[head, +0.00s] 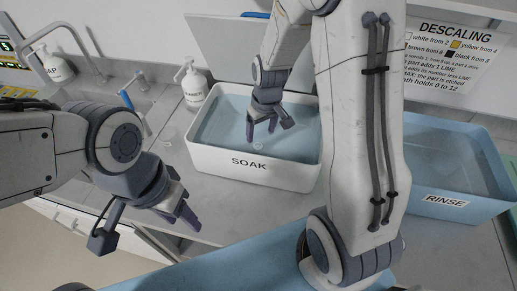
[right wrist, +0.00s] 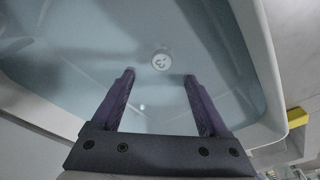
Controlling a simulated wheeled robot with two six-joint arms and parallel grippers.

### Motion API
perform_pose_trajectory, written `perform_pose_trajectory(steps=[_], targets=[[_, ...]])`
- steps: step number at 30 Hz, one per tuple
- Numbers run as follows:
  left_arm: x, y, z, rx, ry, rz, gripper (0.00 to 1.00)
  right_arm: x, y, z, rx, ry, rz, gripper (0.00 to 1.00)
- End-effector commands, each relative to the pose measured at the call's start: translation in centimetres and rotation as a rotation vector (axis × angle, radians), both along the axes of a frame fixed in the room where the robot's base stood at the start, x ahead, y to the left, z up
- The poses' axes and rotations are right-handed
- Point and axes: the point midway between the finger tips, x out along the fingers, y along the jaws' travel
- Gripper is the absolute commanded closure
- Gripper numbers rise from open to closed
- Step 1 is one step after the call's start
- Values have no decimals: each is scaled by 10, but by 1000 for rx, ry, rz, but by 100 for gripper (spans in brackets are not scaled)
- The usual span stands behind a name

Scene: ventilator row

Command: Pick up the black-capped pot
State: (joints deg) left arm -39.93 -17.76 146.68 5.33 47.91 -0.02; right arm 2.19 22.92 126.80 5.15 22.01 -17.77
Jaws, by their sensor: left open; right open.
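I cannot make out a black-capped pot in either view. A small white round piece marked with what looks like a 3 (right wrist: 161,62) shows in the water of the SOAK tub (head: 210,158). It also shows in the head view (head: 258,146). My right gripper (head: 268,127) is open over the SOAK tub, pointing down. In the right wrist view its fingers (right wrist: 159,77) stand apart, with the round piece just beyond and between the tips; nothing is held. My left gripper (head: 185,212) is open and empty at the counter's front edge, left of the tub.
The RINSE tub (head: 425,207) stands at the right, partly behind my right arm. White pump bottles (head: 195,88) (head: 58,66) stand at the back left near a sink and tap (head: 38,37). A DESCALING sign (head: 447,55) is behind. A yellow object (right wrist: 297,117) lies outside the tub.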

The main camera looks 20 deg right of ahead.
Motion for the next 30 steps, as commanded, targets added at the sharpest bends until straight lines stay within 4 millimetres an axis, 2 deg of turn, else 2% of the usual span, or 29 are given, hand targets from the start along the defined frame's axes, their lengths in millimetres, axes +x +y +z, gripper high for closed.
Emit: perform_pose_trajectory(steps=[3, 11, 18, 21, 28, 29, 30], targets=[[0, 0, 2, 0, 0, 0, 50, 2, 2, -16, 1, 3, 2, 23], [0, 0, 8, 0, 0, 0, 50, 5, 2, -35, 0, 3, 0, 23], [0, 0, 12, 0, 0, 1, 50, 10, 3, -68, 1, 3, -2, 23], [0, 0, 12, 0, 0, 1, 50, 11, 3, -75, 0, 0, -2, 23], [0, 0, 11, 0, 0, 0, 50, 12, 3, -76, 1, -2, -2, 23], [0, 0, 11, 0, 0, 0, 50, 12, 3, -76, 1, -2, -2, 30], [0, 0, 11, 0, 0, 0, 50, 12, 3, -76, 1, -2, -2, 46]])
